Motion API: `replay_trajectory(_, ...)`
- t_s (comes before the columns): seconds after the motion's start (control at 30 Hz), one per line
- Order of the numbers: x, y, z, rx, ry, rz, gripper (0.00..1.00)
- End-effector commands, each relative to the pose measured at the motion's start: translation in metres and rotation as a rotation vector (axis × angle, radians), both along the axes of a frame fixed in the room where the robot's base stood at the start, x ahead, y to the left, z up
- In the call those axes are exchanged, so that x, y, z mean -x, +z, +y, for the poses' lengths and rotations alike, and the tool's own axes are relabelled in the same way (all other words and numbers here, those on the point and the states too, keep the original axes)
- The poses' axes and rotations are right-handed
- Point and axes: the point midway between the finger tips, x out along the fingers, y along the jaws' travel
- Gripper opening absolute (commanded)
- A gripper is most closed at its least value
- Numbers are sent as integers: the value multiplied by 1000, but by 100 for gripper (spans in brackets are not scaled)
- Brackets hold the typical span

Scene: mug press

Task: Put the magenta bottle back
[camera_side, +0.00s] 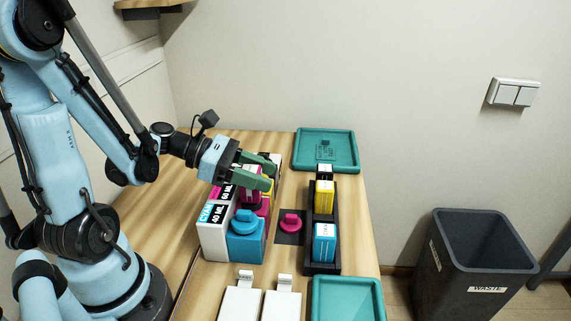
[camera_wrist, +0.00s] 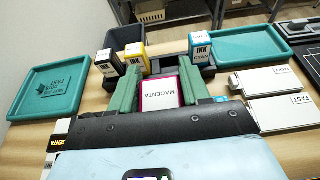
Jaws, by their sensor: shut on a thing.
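My gripper (camera_side: 264,172) is shut on the magenta bottle (camera_wrist: 161,93), whose white MAGENTA label reads upside down between the green fingers in the wrist view. In the side view the bottle (camera_side: 249,189) is partly hidden by the fingers, above the row of ink tanks. I cannot tell whether it touches the magenta tank (camera_side: 263,206) under it. The black rack (camera_side: 323,267) to the right holds a black bottle (camera_side: 325,172), a yellow bottle (camera_side: 325,197) and a cyan bottle (camera_side: 325,242). A gap lies between the yellow and cyan bottles.
A magenta cap (camera_side: 291,222) lies on a dark pad between tanks and rack. The cyan tank (camera_side: 246,240) wears its cap. Teal trays lie at the back (camera_side: 346,167) and front (camera_side: 347,283). White blocks (camera_side: 281,304) lie at the front. A waste bin (camera_side: 470,260) stands right.

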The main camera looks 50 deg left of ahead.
Motion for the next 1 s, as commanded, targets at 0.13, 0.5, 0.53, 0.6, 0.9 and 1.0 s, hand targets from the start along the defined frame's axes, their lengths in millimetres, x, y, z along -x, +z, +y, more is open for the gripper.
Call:
replay_trajectory(0.13, 0, 0, 0, 1, 0, -1, 5)
replay_trajectory(0.5, 0, -3, 0, 0, 0, 0, 72)
replay_trajectory(0.53, 0, -3, 0, 0, 0, 0, 72)
replay_trajectory(0.6, 0, -3, 0, 0, 0, 0, 72)
replay_trajectory(0.9, 3, -2, 4, 0, 3, 0, 72)
replay_trajectory(1.0, 9, 1, 11, 1, 6, 1, 72)
